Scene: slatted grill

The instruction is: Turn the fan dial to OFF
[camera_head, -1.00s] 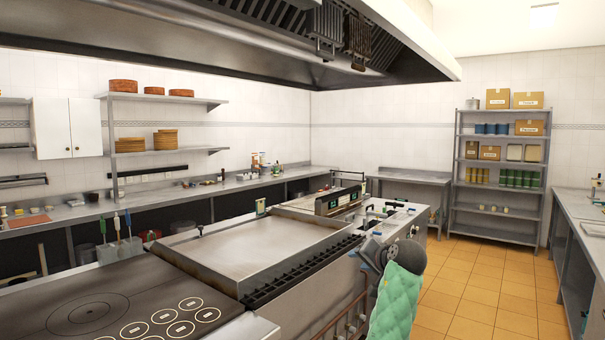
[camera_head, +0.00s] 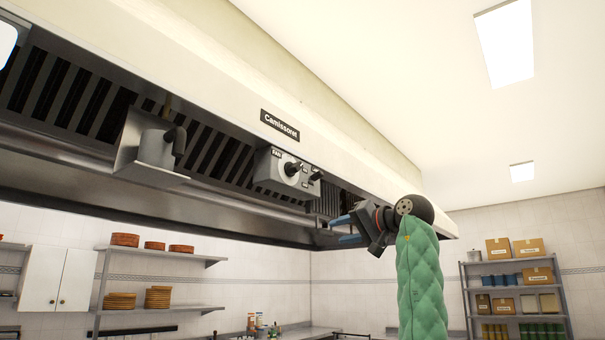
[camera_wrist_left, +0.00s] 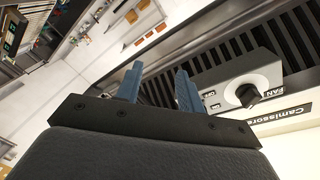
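My right gripper is not in view.
The long hood (camera_head: 225,105) with slatted filters spans the upper view. A metal bracket box (camera_head: 150,150) hangs left of the dial. The space below the control box looks free.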

